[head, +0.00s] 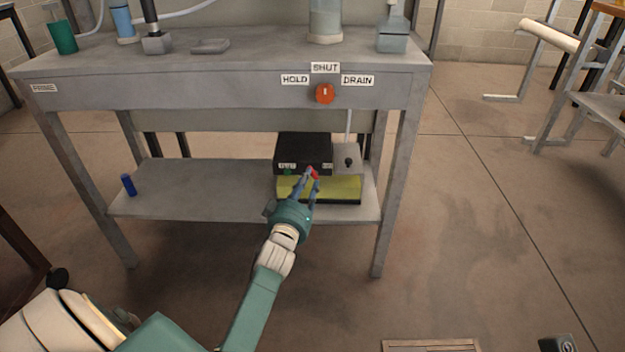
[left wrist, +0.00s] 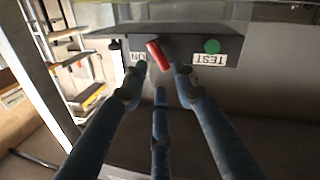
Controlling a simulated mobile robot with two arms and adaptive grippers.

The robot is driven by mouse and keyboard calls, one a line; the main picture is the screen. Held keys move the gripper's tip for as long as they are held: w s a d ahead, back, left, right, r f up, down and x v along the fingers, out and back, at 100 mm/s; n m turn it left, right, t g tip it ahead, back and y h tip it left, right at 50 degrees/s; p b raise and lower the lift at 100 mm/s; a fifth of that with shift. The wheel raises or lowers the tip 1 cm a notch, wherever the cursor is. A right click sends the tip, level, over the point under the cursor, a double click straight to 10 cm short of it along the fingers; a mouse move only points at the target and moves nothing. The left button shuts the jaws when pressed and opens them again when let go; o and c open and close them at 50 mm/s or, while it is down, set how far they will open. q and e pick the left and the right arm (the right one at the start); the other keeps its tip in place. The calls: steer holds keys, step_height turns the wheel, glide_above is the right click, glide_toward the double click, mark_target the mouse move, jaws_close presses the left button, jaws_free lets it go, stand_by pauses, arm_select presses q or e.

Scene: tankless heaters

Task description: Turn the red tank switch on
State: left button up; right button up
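The red tank switch (head: 314,174) is a small red lever on the front of a black box (head: 303,148) on the lower shelf. In the left wrist view the red switch (left wrist: 158,55) is tilted, beside a label that seems to read "ON" (left wrist: 138,57). My left gripper (head: 311,177) reaches to the box front. Its three blue fingers (left wrist: 160,75) are spread apart, with the switch just beyond and between the tips. I cannot tell whether any finger touches it. My right gripper is not in view.
A green button (left wrist: 212,46) with a "TEST" label sits on the same box. A yellow-green block (head: 345,189) lies under it. The bench above has an orange-red knob (head: 325,93). A blue cylinder (head: 128,185) stands at the shelf's left; mid-shelf is clear.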

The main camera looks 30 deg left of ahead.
mark_target(313, 173)
arm_select(q)
steer(key=b+x, duration=0.1)
steer(key=x, duration=0.3)
steer(key=shift+w+a, duration=0.1)
steer(key=shift+w, duration=0.25)
